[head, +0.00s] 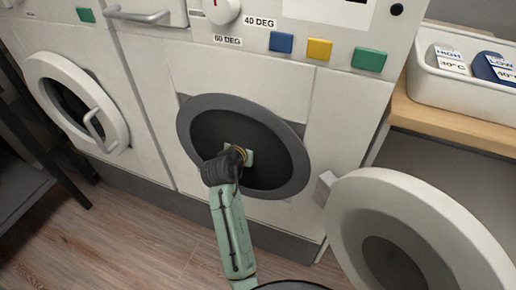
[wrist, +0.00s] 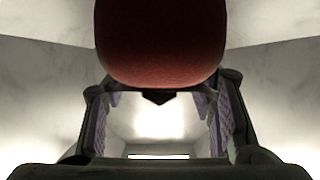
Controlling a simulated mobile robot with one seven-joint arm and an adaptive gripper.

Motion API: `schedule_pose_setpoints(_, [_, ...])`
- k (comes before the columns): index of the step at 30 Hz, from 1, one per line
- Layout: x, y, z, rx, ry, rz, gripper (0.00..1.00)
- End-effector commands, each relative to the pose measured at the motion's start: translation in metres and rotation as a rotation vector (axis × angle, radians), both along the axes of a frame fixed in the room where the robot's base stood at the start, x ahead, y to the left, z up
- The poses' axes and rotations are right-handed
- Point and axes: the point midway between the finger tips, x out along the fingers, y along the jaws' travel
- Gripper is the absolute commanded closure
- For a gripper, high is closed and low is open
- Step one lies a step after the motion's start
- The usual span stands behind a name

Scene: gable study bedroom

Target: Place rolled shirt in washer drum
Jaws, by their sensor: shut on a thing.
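The middle washer's drum (head: 272,160) shows as a dark round opening with a grey rim in the head view. My gripper (head: 243,154) reaches into this opening, and my arm comes up to it from below. In the wrist view, the rolled shirt (wrist: 160,45) is a dark red rounded mass at the top. The fingers of my gripper (wrist: 158,98) stand on either side below it, and they are shut on it. Pale drum walls surround it. In the head view the shirt is mostly or wholly hidden by my gripper and the dark opening.
The middle washer's round door (head: 425,215) stands open to the right of the opening. A second washer (head: 75,103) at left has its door shut. A white tray with labelled tags (head: 420,72) sits on a wooden shelf (head: 440,122) at right. Wooden floor (head: 130,235) lies clear at lower left.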

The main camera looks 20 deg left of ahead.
Motion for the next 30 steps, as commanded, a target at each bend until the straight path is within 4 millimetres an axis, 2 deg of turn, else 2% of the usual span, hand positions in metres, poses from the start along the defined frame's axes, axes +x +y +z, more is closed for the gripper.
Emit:
schedule_pose_setpoints(3, [0.0, -0.001, -0.015, -0.001, -0.001, -0.001, 0.81])
schedule_pose_setpoints(8, [0.0, 0.0, -0.026, 0.0, -0.002, -0.001, 0.81])
schedule_pose_setpoints(14, [0.0, -0.001, -0.054, 0.0, -0.001, -0.001, 0.81])
schedule_pose_setpoints(27, [0.001, -0.001, -0.063, 0.001, -0.003, -0.002, 0.81])
schedule_pose_setpoints(28, [0.0, -0.001, -0.062, 0.001, -0.003, -0.002, 0.47])
schedule_pose_setpoints(30, [0.0, -0.001, -0.061, 0.001, -0.002, -0.002, 0.43])
